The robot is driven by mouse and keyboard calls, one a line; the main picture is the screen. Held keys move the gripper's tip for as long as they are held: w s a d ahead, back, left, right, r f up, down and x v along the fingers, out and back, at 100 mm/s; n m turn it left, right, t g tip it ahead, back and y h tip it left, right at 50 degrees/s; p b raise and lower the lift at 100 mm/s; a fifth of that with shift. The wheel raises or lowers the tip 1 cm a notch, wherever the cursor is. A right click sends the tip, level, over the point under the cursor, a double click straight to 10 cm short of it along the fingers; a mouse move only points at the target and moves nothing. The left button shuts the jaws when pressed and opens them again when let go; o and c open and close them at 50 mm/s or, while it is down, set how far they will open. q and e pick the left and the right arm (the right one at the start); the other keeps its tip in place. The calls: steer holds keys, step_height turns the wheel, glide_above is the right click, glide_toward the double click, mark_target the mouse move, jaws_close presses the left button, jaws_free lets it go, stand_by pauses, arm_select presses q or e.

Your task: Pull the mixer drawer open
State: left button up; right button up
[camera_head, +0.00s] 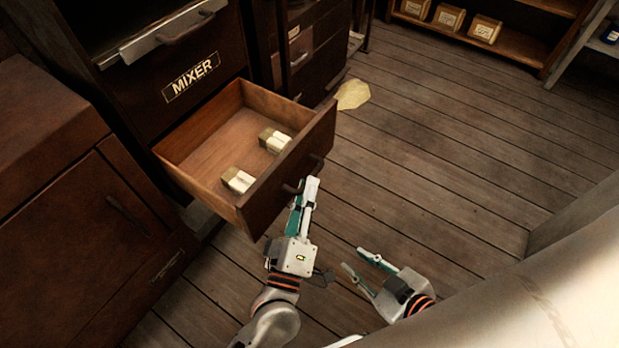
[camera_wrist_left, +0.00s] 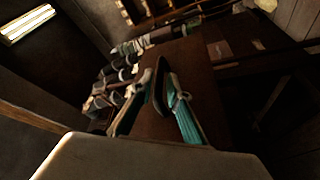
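The mixer drawer (camera_head: 285,178) stands pulled well out of the dark wooden cabinet, below a panel with the "MIXER" label (camera_head: 191,77). Two small pale boxes, one nearer (camera_head: 238,180) and one farther (camera_head: 274,140), lie inside it. My left gripper (camera_head: 305,190) is at the drawer's front, at its handle (camera_head: 292,187). In the left wrist view my left gripper's fingers (camera_wrist_left: 163,85) close around the dark curved handle (camera_wrist_left: 159,92). My right gripper (camera_head: 353,258) is open and empty, above the floor to the right of the left gripper, apart from the drawer.
A reddish-brown cabinet (camera_head: 70,220) stands at the left. A pale yellowish patch (camera_head: 352,95) lies on the plank floor beyond the drawer. A low shelf with several boxes (camera_head: 484,30) stands at the back right. The floor right of the drawer is mostly clear.

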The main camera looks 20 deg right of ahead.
arm_select(q)
steer(key=shift+v, duration=2.3)
arm_select(e)
steer(key=shift+s, duration=0.1)
